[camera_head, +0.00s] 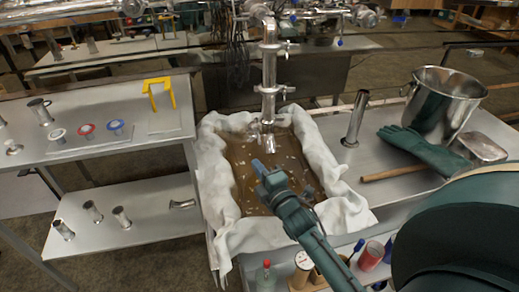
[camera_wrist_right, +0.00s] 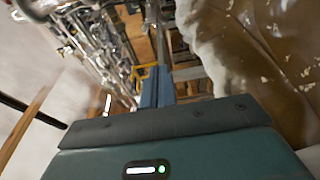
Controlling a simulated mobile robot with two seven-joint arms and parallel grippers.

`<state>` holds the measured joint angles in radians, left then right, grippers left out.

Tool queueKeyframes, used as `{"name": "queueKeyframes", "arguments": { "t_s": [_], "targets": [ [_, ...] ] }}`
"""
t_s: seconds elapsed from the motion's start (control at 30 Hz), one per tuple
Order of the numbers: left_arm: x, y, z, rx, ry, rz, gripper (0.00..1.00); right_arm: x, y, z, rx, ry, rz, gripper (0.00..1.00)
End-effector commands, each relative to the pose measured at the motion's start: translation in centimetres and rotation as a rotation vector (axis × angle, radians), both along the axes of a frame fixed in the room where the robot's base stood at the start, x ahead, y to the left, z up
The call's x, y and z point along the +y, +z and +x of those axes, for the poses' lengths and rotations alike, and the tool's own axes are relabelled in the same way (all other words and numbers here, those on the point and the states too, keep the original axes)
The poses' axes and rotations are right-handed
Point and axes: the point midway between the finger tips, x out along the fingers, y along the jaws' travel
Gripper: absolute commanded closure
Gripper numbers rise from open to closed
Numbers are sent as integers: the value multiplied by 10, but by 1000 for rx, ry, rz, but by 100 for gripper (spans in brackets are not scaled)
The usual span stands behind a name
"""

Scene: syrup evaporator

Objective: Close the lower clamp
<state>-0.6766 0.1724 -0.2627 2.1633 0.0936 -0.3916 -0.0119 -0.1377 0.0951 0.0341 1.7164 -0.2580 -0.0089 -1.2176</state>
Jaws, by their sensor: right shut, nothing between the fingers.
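A shiny vertical steel pipe (camera_head: 269,65) hangs over a cloth-lined pan. The lower clamp (camera_head: 271,90) is a metal ring around this pipe, with a small part sticking out to its right. Whether it is open or closed is too small to tell. Another ring fitting (camera_head: 272,46) sits higher on the pipe. My right gripper (camera_head: 261,168) is over the pan, below and in front of the pipe's lower end, apart from the clamp. Its blue fingers are together and empty; they also show in the wrist view (camera_wrist_right: 158,88). My left gripper is not in view.
White cloth (camera_head: 343,192) lines the pan (camera_head: 240,165) of brown liquid. A steel pot (camera_head: 445,100), green glove (camera_head: 425,147) and upright tube (camera_head: 355,118) stand to the right. The left table (camera_head: 80,160) holds a yellow stand (camera_head: 159,92) and several fittings.

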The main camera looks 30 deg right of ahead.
Motion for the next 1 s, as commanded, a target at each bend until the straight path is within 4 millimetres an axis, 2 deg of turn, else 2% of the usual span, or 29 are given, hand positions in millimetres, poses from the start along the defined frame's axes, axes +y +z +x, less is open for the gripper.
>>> {"name": "queueKeyframes", "arguments": {
  "t_s": [0.17,0.5,0.7,1.0],
  "targets": [
    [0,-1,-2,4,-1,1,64,-1,2,25,-3,0,1,100],
    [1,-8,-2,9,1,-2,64,-2,1,97,-2,1,3,100],
    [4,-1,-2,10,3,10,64,-29,1,86,3,0,0,100],
    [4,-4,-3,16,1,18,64,-39,0,82,0,1,4,100]
  ]
}}
